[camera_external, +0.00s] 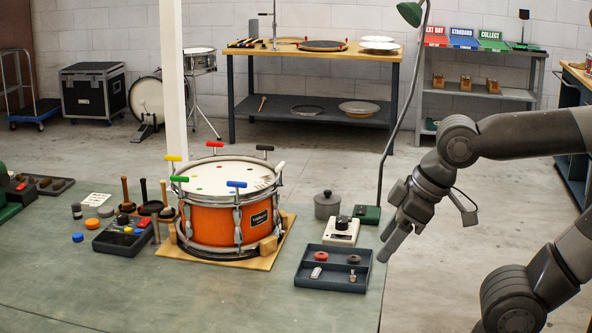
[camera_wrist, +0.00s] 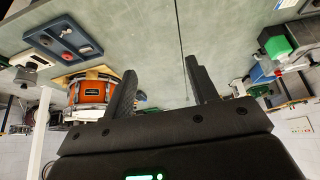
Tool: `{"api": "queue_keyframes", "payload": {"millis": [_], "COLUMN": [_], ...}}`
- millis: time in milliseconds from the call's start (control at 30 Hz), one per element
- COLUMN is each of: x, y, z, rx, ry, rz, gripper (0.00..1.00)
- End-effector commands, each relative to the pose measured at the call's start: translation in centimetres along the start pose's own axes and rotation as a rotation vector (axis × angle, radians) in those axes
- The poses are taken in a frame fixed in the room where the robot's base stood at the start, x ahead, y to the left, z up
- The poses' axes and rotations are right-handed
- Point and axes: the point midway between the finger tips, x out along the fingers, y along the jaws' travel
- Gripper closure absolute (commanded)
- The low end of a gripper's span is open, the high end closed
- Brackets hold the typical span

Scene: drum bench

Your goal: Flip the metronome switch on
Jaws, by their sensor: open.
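No thing is plainly marked as the metronome, and I cannot make out its switch. Two devices could be it: a black box with coloured buttons (camera_external: 122,237) left of the drum, and a small white device with a black knob (camera_external: 341,232) right of the drum, behind the tray. My gripper (camera_external: 387,252) hangs above the bench's right edge, right of the white device and clear of it, pointing down and left. In the wrist view, my gripper (camera_wrist: 163,82) has its two fingers wide apart, with nothing between them.
An orange drum (camera_external: 232,215) stands on a wooden board mid-bench; it also shows in the wrist view (camera_wrist: 92,92). A blue-grey tray (camera_external: 329,285) holds small parts. A lidded grey pot (camera_external: 327,205) and a green-based lamp (camera_external: 367,214) stand behind. The bench's front left (camera_external: 200,300) is clear.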

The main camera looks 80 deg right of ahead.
Motion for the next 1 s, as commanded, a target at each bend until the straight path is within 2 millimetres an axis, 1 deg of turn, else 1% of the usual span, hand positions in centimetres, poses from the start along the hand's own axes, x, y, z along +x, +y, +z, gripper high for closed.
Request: {"api": "queue_keyframes", "payload": {"millis": [33, 133, 233, 367, 467, 600, 667, 800, 867, 967, 1000], "x": [0.0, 0.0, 0.0, -0.1, 0.1, 0.5, 0.7, 1.5, 1.8, 2.5, 2.8], "y": [0.0, 0.1, 0.6, 2.1, 3.9, 6.8, 8.2, 11.8, 13.5, 16.4, 17.7], "z": [0.0, -0.3, -1.1, -3.3, -5.4, -8.2, -9.4, -11.7, -12.6, -13.9, -14.3], "rx": [0.000, 0.009, 0.043, 0.129, 0.220, 0.349, 0.404, 0.532, 0.587, 0.677, 0.713], "ry": [0.000, -0.002, -0.013, -0.039, -0.062, -0.093, -0.105, -0.132, -0.143, -0.158, -0.165], "rz": [0.000, 0.000, -0.001, 0.000, 0.001, 0.008, 0.011, 0.023, 0.030, 0.042, 0.048], "gripper": [0.49, 0.57, 0.66, 0.76, 0.84, 0.96, 1.00, 1.00, 1.00, 1.00, 1.00]}}
